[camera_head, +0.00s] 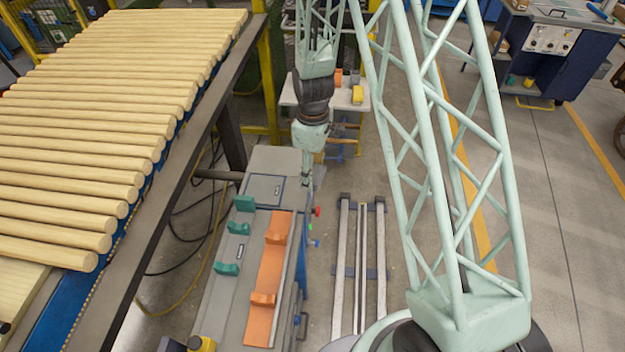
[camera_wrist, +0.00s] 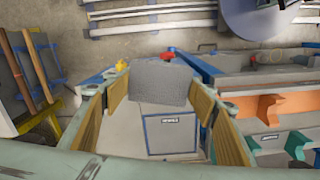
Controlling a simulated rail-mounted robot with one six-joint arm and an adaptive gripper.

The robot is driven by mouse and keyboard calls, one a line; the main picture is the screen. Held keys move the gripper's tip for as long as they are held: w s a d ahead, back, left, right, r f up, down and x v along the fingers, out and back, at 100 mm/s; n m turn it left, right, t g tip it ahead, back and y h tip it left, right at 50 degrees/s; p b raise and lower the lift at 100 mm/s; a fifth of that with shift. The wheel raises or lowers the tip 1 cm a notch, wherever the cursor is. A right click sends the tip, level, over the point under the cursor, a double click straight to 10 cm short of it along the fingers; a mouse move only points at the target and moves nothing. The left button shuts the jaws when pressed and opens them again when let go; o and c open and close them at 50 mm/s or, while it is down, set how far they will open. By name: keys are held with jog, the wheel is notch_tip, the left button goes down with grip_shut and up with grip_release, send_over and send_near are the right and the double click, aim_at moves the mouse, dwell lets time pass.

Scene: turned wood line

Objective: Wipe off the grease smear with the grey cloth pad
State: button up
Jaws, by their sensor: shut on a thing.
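My gripper (camera_wrist: 160,78) is shut on the grey cloth pad (camera_wrist: 160,86), which sits between its two fingertips in the wrist view. In the head view my gripper (camera_head: 307,182) hangs beside the right edge of the grey bench top (camera_head: 228,290), near its far end. The pad is too small to make out there. A blue-outlined square marked with a small label (camera_wrist: 172,134) lies on the bench top below the pad in the wrist view; it also shows in the head view (camera_head: 265,190). I cannot make out the grease smear in either view.
Green cradles (camera_head: 227,268) and an orange cradle fixture (camera_head: 264,297) stand on the nearer bench top. A conveyor of round wooden bars (camera_head: 100,130) runs along the left. Metal rails (camera_head: 362,260) lie on the floor at right. A small table (camera_head: 345,97) stands behind.

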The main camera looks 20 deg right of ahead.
jog(key=w+r+m+b, duration=0.5)
jog(key=w+r+m, duration=0.2)
jog(key=m, duration=0.3)
jog(key=shift+w+r+m, duration=0.15)
jog(key=shift+w+m, duration=0.15)
jog(key=shift+w, duration=0.3)
jog(key=shift+s+a, duration=0.1)
jog(key=shift+s, duration=0.05)
